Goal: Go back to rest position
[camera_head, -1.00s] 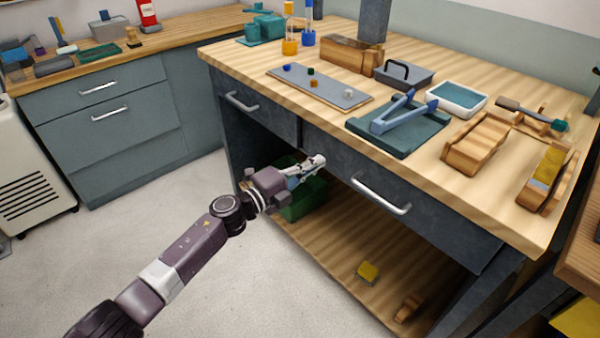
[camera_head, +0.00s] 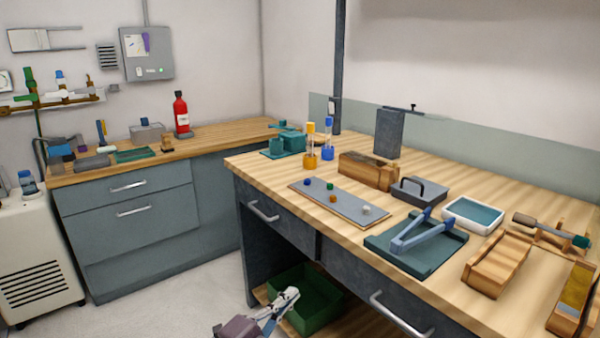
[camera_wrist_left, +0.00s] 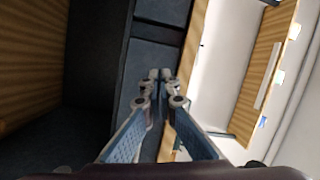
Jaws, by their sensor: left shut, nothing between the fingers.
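My left gripper (camera_head: 290,296) shows at the bottom of the head view, in front of the workbench's open lower space. It is shut and empty, with its fingertips together. In the left wrist view its fingers (camera_wrist_left: 160,76) meet in the middle with nothing between them. My right gripper is in neither view.
The wooden workbench (camera_head: 350,232) has drawers with handles (camera_head: 400,318) near my left arm. A green bin (camera_head: 316,312) is on the lower shelf behind the gripper. A grey cabinet (camera_head: 135,225) stands at the left. Bare floor (camera_head: 180,300) lies between them.

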